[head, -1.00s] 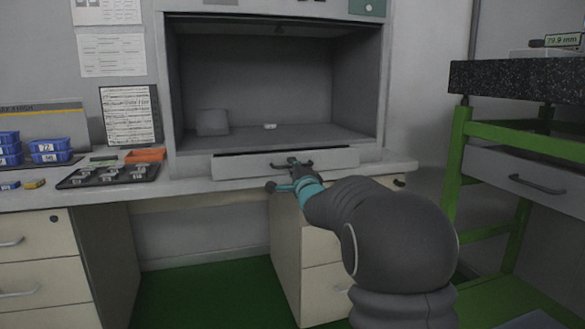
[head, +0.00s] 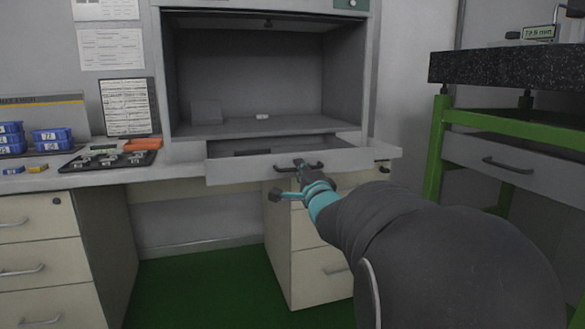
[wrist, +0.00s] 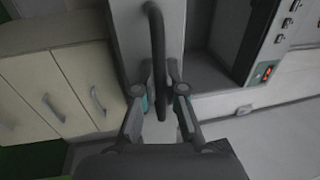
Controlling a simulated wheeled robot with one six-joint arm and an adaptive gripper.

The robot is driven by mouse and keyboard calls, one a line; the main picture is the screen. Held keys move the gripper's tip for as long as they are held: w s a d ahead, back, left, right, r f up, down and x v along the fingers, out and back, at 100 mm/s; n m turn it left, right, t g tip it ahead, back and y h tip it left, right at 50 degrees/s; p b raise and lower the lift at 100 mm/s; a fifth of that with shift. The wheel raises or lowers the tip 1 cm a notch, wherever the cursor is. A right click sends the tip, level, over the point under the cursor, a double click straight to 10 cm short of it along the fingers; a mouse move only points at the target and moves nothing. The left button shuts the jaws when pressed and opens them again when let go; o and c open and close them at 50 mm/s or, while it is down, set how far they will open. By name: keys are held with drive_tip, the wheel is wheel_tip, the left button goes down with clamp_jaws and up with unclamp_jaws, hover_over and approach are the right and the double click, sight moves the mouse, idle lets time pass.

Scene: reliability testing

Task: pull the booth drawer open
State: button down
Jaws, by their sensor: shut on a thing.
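The booth drawer (head: 240,171) is a grey drawer under the open booth (head: 262,80). It stands partly open, and its dark inside shows behind the front panel. Its dark bar handle (head: 318,167) is at the middle of the front. The exact finger contact is small and dim.
A black tray with small parts (head: 108,159), an orange item (head: 141,145) and blue bins (head: 52,139) are on the bench at left. A cream drawer cabinet (head: 310,250) stands below. A green-framed table (head: 436,150) with a dark slab is at right. Green floor is clear at left of the cabinet.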

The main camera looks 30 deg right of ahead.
drive_tip(key=shift+s, duration=0.1)
drive_tip(key=c, duration=1.2)
unclamp_jaws()
drive_tip(key=v, duration=1.2)
